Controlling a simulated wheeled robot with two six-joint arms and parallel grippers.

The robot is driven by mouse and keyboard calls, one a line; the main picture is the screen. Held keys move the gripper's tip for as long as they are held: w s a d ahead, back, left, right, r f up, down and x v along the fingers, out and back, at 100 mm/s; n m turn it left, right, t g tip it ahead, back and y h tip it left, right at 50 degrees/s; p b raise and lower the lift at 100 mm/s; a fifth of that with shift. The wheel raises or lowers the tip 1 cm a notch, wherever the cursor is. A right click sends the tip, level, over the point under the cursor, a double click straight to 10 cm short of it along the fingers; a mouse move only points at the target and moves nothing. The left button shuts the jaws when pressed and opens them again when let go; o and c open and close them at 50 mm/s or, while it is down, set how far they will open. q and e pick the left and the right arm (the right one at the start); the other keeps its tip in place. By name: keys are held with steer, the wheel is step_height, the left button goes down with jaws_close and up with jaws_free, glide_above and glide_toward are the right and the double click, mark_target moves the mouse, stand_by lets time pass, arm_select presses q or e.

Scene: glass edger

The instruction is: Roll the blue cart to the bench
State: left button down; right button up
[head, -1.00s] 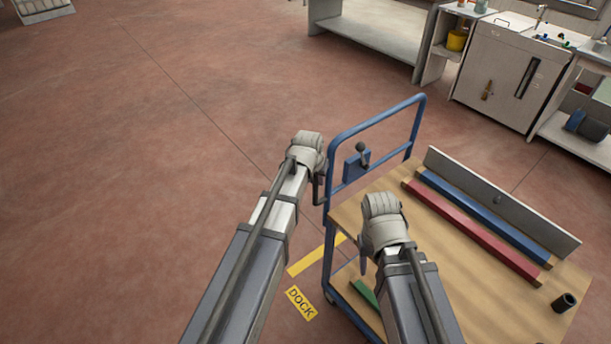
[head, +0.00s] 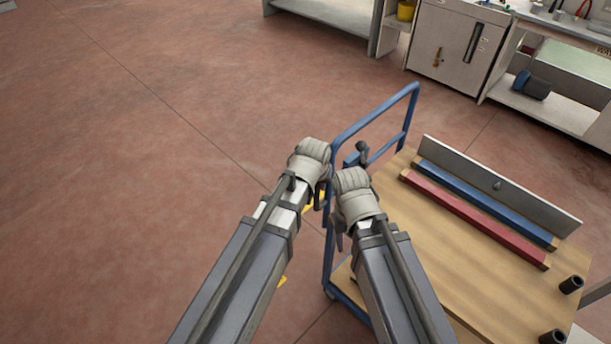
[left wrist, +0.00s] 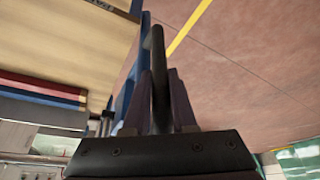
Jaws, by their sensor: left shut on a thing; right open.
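The blue cart (head: 410,95) stands at centre right, its tubular handle frame upright at the left end of a wooden deck. My left gripper (head: 323,190) is at the frame's near left post. In the left wrist view its two fingers (left wrist: 160,105) are shut around a dark upright grip bar (left wrist: 157,60) beside the blue frame. My right gripper (head: 341,228) is open, just right of the left one, close to the same post; its fingertips are mostly hidden by its wrist and arm. Several benches line the back; I cannot tell which one the task means.
The deck carries a red bar (head: 470,217), a blue bar (head: 490,207), a grey plate (head: 500,185) and dark cylinders (head: 571,285). A grey bench (head: 325,22) and a cabinet (head: 450,45) stand behind. The red floor (head: 130,180) at left is clear.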

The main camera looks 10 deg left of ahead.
arm_select(q)
steer(key=shift+s+d, duration=0.8)
steer(key=shift+d, duration=0.2)
steer(key=c, duration=0.7)
jaws_free()
steer(key=shift+s+d, duration=0.1)
steer(key=shift+d, duration=0.05)
steer(key=shift+r, duration=0.15)
steer(key=p+v, duration=0.7)
steer(key=shift+s+r, duration=0.15)
steer(key=shift+r, duration=0.05)
